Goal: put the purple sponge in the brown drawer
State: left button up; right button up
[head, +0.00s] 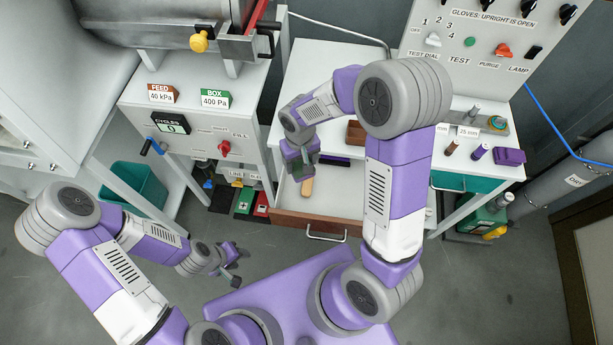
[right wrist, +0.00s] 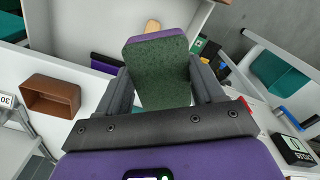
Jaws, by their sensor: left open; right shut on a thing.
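The purple sponge (right wrist: 160,75) has a green scouring face and a purple edge. My right gripper (head: 299,172) is shut on it and holds it above the open brown drawer. In the right wrist view the sponge sits between the two fingers (right wrist: 160,92), green face toward the camera. The brown drawer (head: 290,222) is pulled out, with a brown front, a metal handle and a pale inside. A tan wooden piece (head: 307,187) shows inside it. My left gripper (head: 236,266) is open and empty, low at the left, away from the drawer.
A small brown box (head: 356,133) and a dark purple bar (head: 335,161) are near the drawer's back. A teal bin (head: 134,188) stands at the left. The floor in front of the drawer is clear.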

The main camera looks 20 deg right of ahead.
aim_at(354, 190)
jog(key=u, duration=1.15)
jog(key=k, duration=0.7)
jog(key=z, duration=1.15)
jog(key=i, duration=0.5)
jog(key=z, duration=0.05)
